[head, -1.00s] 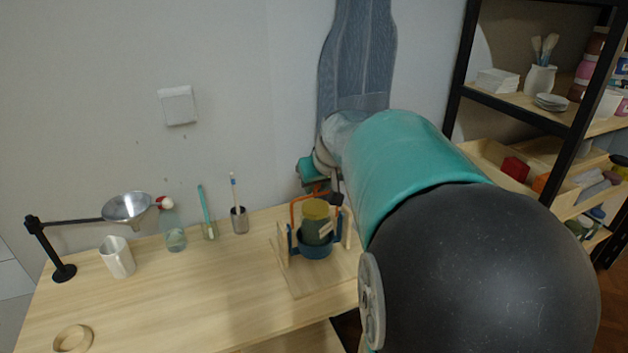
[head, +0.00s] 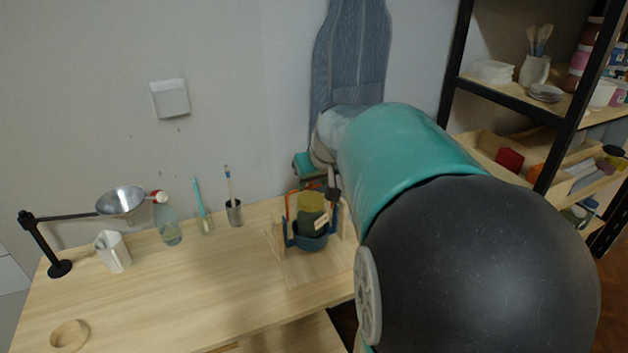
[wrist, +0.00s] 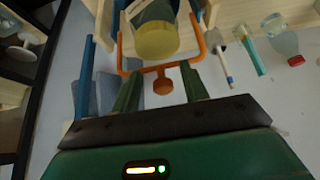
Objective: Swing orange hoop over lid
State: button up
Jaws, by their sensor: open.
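A dark jar with an olive-yellow lid (head: 311,201) stands upright in a blue holder (head: 308,242) on a wooden board. In the wrist view the lid (wrist: 157,41) is at the top centre. The orange hoop (wrist: 128,66) is a U-shaped bar beside the lid, with a round knob towards me. In the head view part of the hoop (head: 287,206) shows at the jar's left; my arm and gripper partly hide the rest. My gripper (wrist: 160,88) is open, its green fingers on either side of the knob. Whether they touch it is unclear.
Wooden posts stand around the jar on the board (head: 300,272). The front table is mostly clear. Shelving (head: 520,101) stands at right.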

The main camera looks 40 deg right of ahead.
jog(key=shift+r, duration=0.15)
jog(key=v, duration=1.3)
jog(key=shift+s+r, duration=0.2)
jog(key=shift+s, duration=0.05)
jog(key=shift+a, duration=0.2)
jog(key=s+a+f+n, duration=0.1)
jog(key=s+a+f, duration=0.2)
jog(key=a, duration=0.4)
jog(key=s+a+f+n+y, duration=0.1)
jog(key=s+a+f, duration=0.3)
jog(key=a+f, duration=0.2)
jog(key=s+a+f+n, duration=0.1)
jog(key=s+a+f, duration=0.2)
jog(key=a, duration=0.7)
jog(key=shift+s+f, duration=0.25)
jog(key=shift+f, duration=0.5)
